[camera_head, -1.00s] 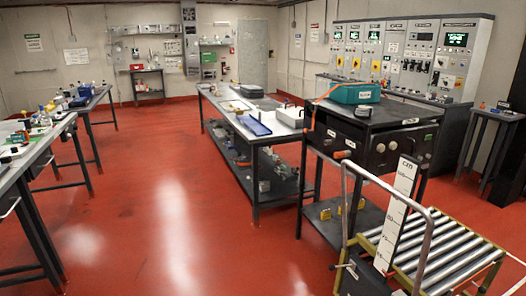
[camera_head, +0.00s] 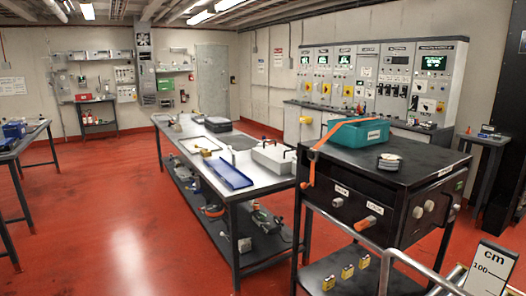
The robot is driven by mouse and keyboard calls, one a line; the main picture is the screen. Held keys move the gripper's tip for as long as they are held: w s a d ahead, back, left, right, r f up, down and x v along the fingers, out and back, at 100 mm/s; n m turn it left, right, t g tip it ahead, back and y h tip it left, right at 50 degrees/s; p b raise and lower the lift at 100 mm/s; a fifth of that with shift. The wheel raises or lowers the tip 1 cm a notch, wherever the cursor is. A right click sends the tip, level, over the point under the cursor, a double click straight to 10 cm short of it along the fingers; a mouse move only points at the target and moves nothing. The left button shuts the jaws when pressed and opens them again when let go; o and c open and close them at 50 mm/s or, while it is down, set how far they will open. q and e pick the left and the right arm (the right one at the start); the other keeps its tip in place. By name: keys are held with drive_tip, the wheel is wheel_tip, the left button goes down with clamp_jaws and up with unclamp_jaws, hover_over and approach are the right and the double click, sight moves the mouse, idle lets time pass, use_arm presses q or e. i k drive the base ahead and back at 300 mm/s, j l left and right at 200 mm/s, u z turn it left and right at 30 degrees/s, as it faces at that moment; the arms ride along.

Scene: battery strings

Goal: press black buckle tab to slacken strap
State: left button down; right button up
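An orange strap (camera_head: 309,168) runs over the left end of a teal case (camera_head: 345,136) and hangs down over the left edge of a black equipment cart (camera_head: 430,163). The case sits on the cart's top and has a white label on its front. I cannot make out the black buckle tab on the strap at this distance. Neither of my grippers is in view.
A long workbench (camera_head: 232,190) with a blue tray (camera_head: 229,174) stands left of the cart. A metal rail and a centimetre scale board (camera_head: 490,268) are at front right. Red floor (camera_head: 110,235) is clear at left.

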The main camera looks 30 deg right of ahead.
sight(310, 153)
drive_tip(key=i+z, duration=0.3)
drive_tip(key=i, duration=0.15)
drive_tip(key=i+j+z, duration=0.1)
drive_tip(key=i+z, duration=0.15)
drive_tip(key=i, duration=0.15)
drive_tip(key=i+j+z, duration=0.3)
drive_tip(key=i, duration=0.15)
drive_tip(key=i+l+z, duration=0.1)
drive_tip(key=z, duration=0.3)
drive_tip(key=i+z, duration=0.25)
drive_tip(key=z, duration=0.15)
drive_tip(key=i+z, duration=0.15)
drive_tip(key=z, duration=0.25)
drive_tip(key=i+j+z, duration=0.1)
drive_tip(key=z, duration=0.3)
drive_tip(key=i+j+z, duration=0.15)
drive_tip(key=i+z, duration=0.2)
